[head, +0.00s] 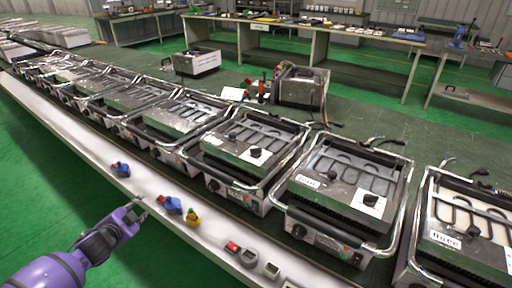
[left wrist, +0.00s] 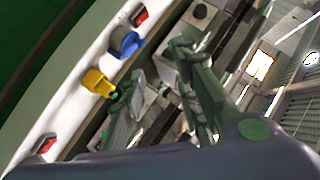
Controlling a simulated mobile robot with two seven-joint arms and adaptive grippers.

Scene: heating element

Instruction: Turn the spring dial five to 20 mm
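Small controls sit along the white front rail: a blue one with red (head: 120,168), a second blue one with red (head: 170,204), a yellow one (head: 193,216), a red-and-grey one (head: 232,247) and a round grey one (head: 248,257). Their markings are too small to read, so I cannot tell which is spring dial five. My left gripper (head: 141,204) is by the rail, left of the second blue control. In the left wrist view its fingers (left wrist: 160,62) stand apart and empty. The blue (left wrist: 126,42) and yellow (left wrist: 98,83) controls lie beside them, apparently untouched. My right gripper is out of view.
A row of grill-like heating units (head: 252,150) with metal handles and black knobs stands just behind the rail, close to the left hand. Workbenches (head: 310,42) stand at the back. Green floor (head: 45,165) is open in front of the rail.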

